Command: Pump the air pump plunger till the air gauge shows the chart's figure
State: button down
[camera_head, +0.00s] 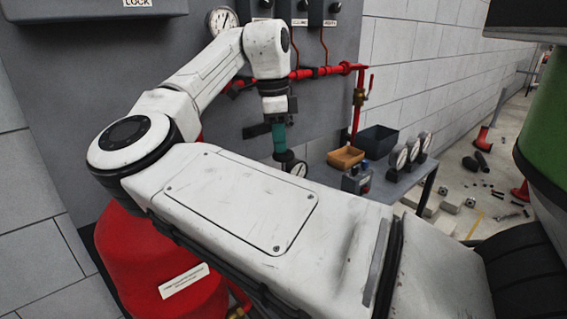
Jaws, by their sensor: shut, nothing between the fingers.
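My gripper (278,117) points down at the end of my white arm, in the upper middle of the head view. It is shut, with nothing seen between the fingers. Directly below it is a teal upright cylinder (279,138), which looks like part of the air pump. I cannot tell whether the gripper touches it. A dark bar (256,130) sticks out to the left there. A round white gauge (298,169) sits just below and right of the cylinder, partly hidden by my arm; its reading is too small to tell. I cannot make out the chart.
A grey bench (398,186) at right holds a wooden tray (345,157), a dark bin (376,141) and several gauges (398,159). A red pipe (330,71) crosses the grey panel behind. A red tank (165,262) stands below my arm. Loose parts lie on the floor at right.

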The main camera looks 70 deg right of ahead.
aim_at(277, 156)
jog(key=shift+f, duration=0.1)
jog(key=shift+f, duration=2.25)
jog(key=shift+r, duration=0.1)
jog(key=shift+w+a+r+p, duration=0.1)
jog(key=shift+w+r+p, duration=0.15)
jog(key=shift+p, duration=0.4)
jog(key=shift+w+a+r+p, duration=0.1)
jog(key=shift+w+a+p, duration=0.1)
jog(key=shift+w+p, duration=0.4)
jog(key=shift+w+a+r+p, duration=0.1)
jog(key=shift+w+a+p, duration=0.1)
jog(key=shift+w+p, duration=0.35)
jog(key=shift+r, duration=0.1)
notch_tip(277, 156, up, 11)
jog(key=w+p, duration=0.1)
jog(key=shift+a+f+p, duration=0.15)
jog(key=shift+f+p, duration=0.05)
jog(key=shift+p, duration=0.15)
